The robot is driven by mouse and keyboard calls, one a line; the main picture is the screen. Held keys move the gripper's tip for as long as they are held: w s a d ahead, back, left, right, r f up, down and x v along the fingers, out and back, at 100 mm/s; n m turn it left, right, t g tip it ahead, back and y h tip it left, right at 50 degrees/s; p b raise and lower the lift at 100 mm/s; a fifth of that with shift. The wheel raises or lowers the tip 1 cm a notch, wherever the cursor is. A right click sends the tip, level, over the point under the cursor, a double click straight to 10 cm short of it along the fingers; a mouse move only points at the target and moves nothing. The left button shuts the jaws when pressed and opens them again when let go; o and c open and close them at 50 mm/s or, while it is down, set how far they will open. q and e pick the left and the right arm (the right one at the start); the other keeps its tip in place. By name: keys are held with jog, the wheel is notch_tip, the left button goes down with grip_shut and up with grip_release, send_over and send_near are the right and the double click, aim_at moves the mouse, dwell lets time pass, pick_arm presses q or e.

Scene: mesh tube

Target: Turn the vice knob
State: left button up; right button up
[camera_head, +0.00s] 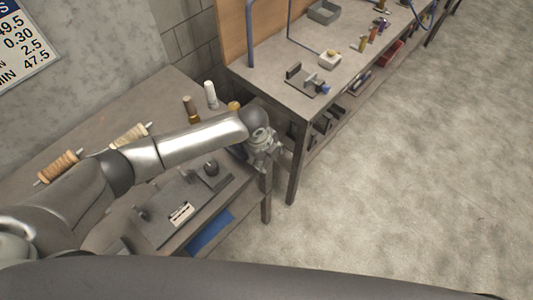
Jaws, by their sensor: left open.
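My left arm reaches across the near bench, and my left gripper (272,160) is past the bench's right corner. The jaws are open, but they are small and pointed away from the camera. Nothing shows held between them. A dark grey vice-like fixture (307,80) with upright plates and a blue part sits on the far bench, behind and to the right of the gripper and apart from it. A grey flat device (178,213) with raised blocks lies on the near bench below my forearm. I cannot tell for certain which one is the vice. No knob is clear. My right gripper is out of view.
The near bench (150,95) holds wound spools (58,167) and upright bottles (210,95). The far bench (265,78) has a grey tray (324,12), a white block (330,60) and small tools. A bench leg (294,175) stands right of the gripper. Concrete floor (410,170) is clear.

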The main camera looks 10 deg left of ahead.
pick_arm(q)
jog(key=c, duration=1)
jog(key=shift+c, duration=0.2)
jog(key=shift+w, duration=0.1)
jog(key=shift+w+d+f+g+y+b, duration=0.15)
jog(key=shift+g+y+b, duration=0.45)
jog(key=shift+g+b, duration=0.45)
jog(key=g+y+b, duration=0.2)
jog(key=b, duration=0.3)
jog(key=shift+w+f, duration=0.1)
jog(key=shift+r+g+y+b, duration=0.2)
jog(key=shift+g+y+b, duration=0.3)
jog(key=shift+g+b, duration=0.55)
jog(key=o, duration=1)
